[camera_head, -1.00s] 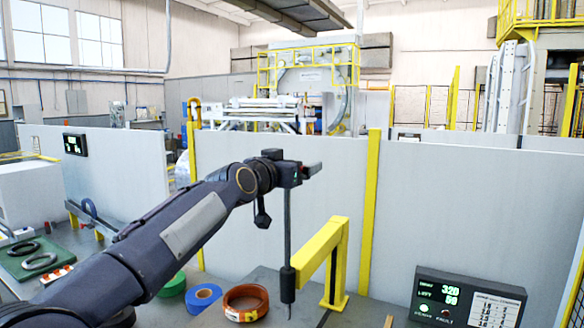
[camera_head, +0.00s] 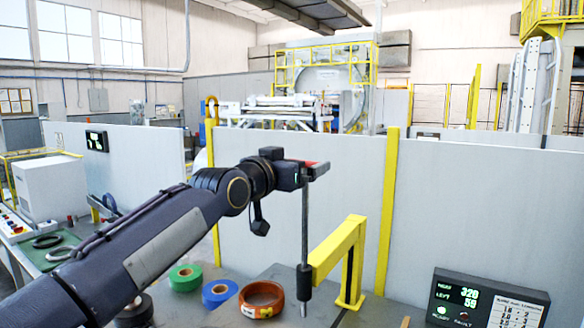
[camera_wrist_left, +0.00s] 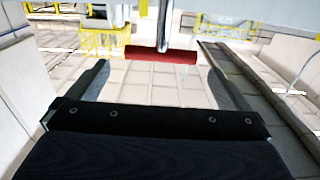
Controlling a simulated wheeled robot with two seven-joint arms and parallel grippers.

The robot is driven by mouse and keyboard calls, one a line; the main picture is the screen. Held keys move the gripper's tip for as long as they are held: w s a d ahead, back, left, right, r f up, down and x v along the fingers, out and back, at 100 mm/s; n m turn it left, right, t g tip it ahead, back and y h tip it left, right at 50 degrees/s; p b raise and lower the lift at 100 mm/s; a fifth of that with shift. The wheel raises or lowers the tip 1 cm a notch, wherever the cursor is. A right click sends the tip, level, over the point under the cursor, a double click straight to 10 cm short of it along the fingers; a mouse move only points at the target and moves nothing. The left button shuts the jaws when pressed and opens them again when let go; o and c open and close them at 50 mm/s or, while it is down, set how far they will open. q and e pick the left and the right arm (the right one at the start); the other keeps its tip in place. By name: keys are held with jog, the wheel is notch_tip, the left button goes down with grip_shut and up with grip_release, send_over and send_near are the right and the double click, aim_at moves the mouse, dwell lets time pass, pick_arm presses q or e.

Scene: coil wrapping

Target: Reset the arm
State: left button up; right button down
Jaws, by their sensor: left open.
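My left arm comes in from the left in the head view and reaches up to the middle of the scene. Its gripper (camera_head: 310,168) is raised above the table, close to the upper end of an upright dark rod (camera_head: 305,225). In the left wrist view the two fingers of this gripper (camera_wrist_left: 158,88) are spread wide apart with nothing held between them. A red bar (camera_wrist_left: 160,57) shows ahead of the fingertips, with a grey post (camera_wrist_left: 163,25) above it. My right gripper is in neither view.
Green (camera_head: 185,277), blue (camera_head: 219,293) and orange-brown (camera_head: 261,300) tape rolls lie on the table. A yellow bracket (camera_head: 343,252) stands right of the rod. A display box (camera_head: 488,300) sits at the lower right. Dark rings (camera_head: 62,253) lie on a green mat at the left. White panels (camera_head: 300,200) close off the back.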

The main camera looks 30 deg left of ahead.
pick_arm(q)
jog(key=shift+s, duration=0.65)
jog(key=s+d+f+g+h, duration=0.1)
jog(key=s+d+f+g, duration=0.2)
jog(key=s+f, duration=0.7)
jog(key=s+d+f+n+g+h, duration=0.1)
jog(key=s+d+f+g, duration=0.3)
jog(key=s+f, duration=0.5)
jog(key=s+d+f+n+g+h, duration=0.1)
jog(key=s+d+f+g, duration=0.3)
jog(key=s+f, duration=0.6)
notch_tip(320, 180, down, 10)
jog(key=shift+s+d+r+g, duration=0.1)
jog(key=shift+s+d+g, duration=0.2)
jog(key=shift+g, duration=0.4)
jog(key=shift+a, duration=0.1)
